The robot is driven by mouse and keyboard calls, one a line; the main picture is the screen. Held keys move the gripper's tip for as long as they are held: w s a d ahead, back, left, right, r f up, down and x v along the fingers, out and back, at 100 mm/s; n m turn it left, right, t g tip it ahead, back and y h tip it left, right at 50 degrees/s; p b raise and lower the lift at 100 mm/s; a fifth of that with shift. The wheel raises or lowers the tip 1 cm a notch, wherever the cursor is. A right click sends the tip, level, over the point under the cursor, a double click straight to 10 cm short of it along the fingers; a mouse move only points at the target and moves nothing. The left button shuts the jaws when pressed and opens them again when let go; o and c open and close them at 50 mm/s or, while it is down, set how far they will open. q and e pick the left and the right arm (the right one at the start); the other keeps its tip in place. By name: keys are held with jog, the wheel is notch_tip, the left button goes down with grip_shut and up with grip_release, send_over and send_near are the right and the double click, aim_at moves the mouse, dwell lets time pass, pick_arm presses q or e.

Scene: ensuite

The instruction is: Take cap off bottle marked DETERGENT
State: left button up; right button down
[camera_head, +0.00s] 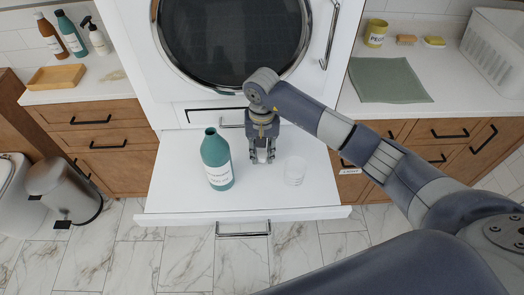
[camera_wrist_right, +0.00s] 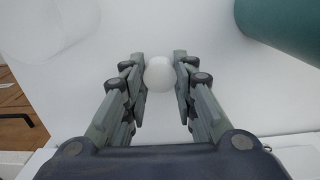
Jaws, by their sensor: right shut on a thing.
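A teal bottle (camera_head: 216,170) with a white label stands upright on the white pull-out shelf (camera_head: 240,203). Its lettering is too small to read, and no cap shows on its neck. My right gripper (camera_head: 262,158) points down at the shelf, just right of the bottle and apart from it. In the right wrist view its fingers (camera_wrist_right: 160,75) are shut on a small round white cap (camera_wrist_right: 159,74). Part of the teal bottle (camera_wrist_right: 285,25) shows at the upper right there. My left gripper is not in view.
A whitish cup (camera_head: 295,171) stands on the shelf close to the right of my gripper. A round-doored machine (camera_head: 235,40) rises behind. Counters with other bottles (camera_head: 70,35) and a green cloth (camera_head: 388,80) flank it. The shelf's left end is clear.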

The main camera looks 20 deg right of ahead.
jog(key=shift+f, duration=0.75)
jog(key=shift+f, duration=0.15)
jog(key=c, duration=1.3)
grip_release()
